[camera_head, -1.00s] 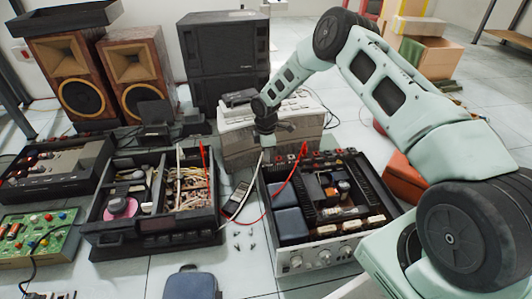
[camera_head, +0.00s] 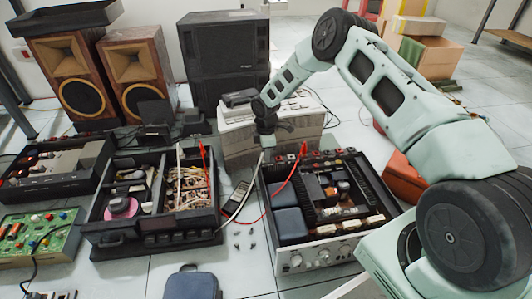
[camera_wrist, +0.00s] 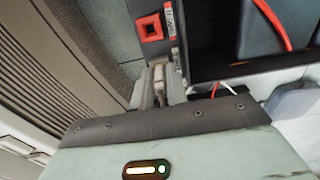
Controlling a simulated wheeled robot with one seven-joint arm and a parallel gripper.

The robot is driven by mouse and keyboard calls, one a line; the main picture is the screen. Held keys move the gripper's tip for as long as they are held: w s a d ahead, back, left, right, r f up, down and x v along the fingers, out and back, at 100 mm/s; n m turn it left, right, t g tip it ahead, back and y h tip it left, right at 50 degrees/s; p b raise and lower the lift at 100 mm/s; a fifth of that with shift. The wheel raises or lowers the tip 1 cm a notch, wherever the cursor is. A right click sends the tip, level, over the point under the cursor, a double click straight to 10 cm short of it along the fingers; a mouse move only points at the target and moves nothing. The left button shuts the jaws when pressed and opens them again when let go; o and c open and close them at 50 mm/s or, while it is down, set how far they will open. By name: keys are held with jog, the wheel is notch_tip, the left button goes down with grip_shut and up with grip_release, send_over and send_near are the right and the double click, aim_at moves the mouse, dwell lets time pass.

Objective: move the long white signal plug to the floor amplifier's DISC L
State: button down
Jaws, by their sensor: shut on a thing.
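My gripper (camera_head: 266,138) is above the back left corner of the open floor amplifier (camera_head: 318,249). In the wrist view my gripper (camera_wrist: 160,88) is shut on a pale slim plug (camera_wrist: 158,76), which I take for the long white signal plug. Its white cable (camera_head: 245,203) hangs down to the floor left of the amplifier. A red square socket (camera_wrist: 150,28) with a small label is just beyond the fingertips. The label is too small to read, so I cannot tell which socket is DISC L. The plug's tip is partly hidden between the fingers.
A red lead (camera_head: 297,172) arches over the amplifier's left side. A handheld meter (camera_head: 238,196) and loose screws lie on the floor left of it. A pale ribbed box (camera_head: 235,146) stands close behind. Another open chassis (camera_head: 150,240) is further left.

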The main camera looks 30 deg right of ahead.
jog(key=c, duration=1.3)
grip_release()
notch_tip(320, 180, up, 22)
jog(key=p, duration=1.3)
jog(key=shift+r, duration=0.2)
